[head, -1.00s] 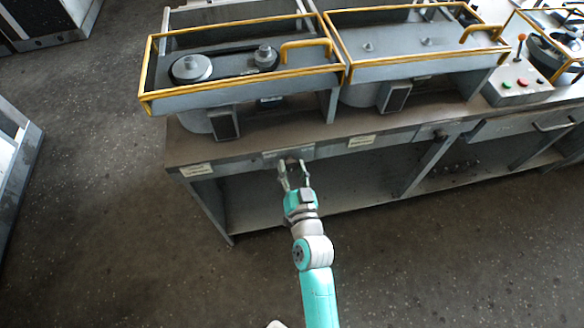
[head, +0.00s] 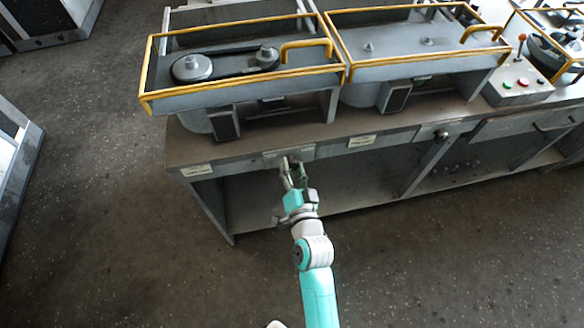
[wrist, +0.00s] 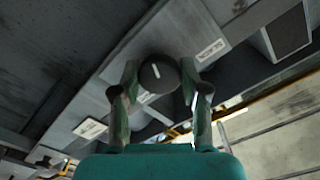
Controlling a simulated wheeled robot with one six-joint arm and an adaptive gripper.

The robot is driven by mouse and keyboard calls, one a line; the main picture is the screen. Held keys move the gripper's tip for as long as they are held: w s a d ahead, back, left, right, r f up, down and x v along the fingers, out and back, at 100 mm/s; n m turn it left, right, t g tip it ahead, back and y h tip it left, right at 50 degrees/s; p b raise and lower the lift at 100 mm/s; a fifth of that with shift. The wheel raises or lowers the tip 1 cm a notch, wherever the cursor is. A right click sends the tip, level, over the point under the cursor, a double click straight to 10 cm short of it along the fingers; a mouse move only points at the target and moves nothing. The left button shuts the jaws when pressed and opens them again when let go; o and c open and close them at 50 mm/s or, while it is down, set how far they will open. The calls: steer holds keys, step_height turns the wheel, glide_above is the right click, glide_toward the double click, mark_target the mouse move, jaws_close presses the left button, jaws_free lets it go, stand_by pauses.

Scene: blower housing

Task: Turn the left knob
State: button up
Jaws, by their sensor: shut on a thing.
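The left knob (wrist: 158,76) is a dark round knob with a white pointer line, seen in the wrist view on a grey plate on the bench's front. The pointer line is tilted in that view. My gripper (wrist: 160,82) has one finger on each side of the knob and is shut on it. In the head view my gripper (head: 292,165) is at the plate (head: 275,154) under the left machine, and its fingers largely hide the knob.
Another knob (head: 441,134) is on the bench front further right. Label plates (head: 361,141) sit along the front edge. Yellow-railed machines (head: 240,85) stand on the bench top (head: 190,148). The floor (head: 130,240) around my arm is clear.

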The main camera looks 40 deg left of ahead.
steer(key=o, duration=1.1)
steer(key=shift+o, duration=0.2)
steer(key=v, duration=1.2)
steer(key=shift+d, duration=0.1)
